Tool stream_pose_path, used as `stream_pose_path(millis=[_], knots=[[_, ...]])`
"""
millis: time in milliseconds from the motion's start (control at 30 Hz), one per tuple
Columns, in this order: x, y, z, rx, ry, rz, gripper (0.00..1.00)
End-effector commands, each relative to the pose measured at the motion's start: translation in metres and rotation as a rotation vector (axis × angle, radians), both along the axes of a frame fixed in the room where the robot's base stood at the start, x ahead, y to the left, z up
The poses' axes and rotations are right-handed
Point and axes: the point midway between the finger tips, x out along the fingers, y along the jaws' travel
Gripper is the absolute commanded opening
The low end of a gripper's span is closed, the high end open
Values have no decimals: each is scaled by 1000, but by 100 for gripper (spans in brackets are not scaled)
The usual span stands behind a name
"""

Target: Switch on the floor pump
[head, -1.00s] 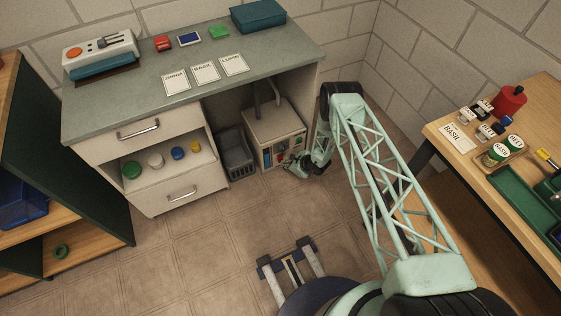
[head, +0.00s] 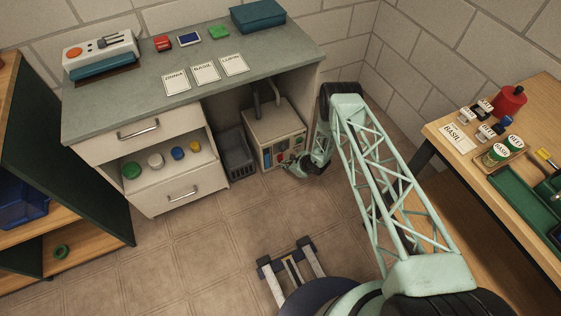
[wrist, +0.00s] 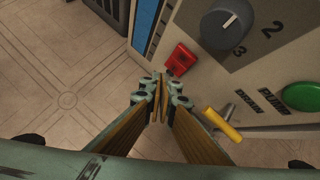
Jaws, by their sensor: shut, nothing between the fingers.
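The floor pump (head: 272,128) is a pale box in the open bay under the grey-topped bench. In the wrist view its front panel (wrist: 270,75) carries a dark dial (wrist: 228,22) with numbers, a red switch (wrist: 180,59), a yellow-handled lever (wrist: 222,125) by a DRAIN label, and a green round button (wrist: 303,97) by a PUMP label. My gripper (wrist: 159,82) is shut and empty, its tips just below and left of the red switch; I cannot tell if they touch it. In the head view my gripper (head: 288,166) is low before the panel and hides part of it.
A grey crate (head: 237,153) stands left of the pump. Drawers (head: 170,190) are further left, the upper one open with several coloured lids. A wooden table (head: 440,135) stands at the right.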

Motion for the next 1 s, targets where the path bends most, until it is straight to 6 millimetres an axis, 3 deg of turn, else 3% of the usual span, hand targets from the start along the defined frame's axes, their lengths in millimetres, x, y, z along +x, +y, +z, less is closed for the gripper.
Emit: stream_pose_path(millis=[1000], knots=[[7,4,-1,0,0,1,0]])
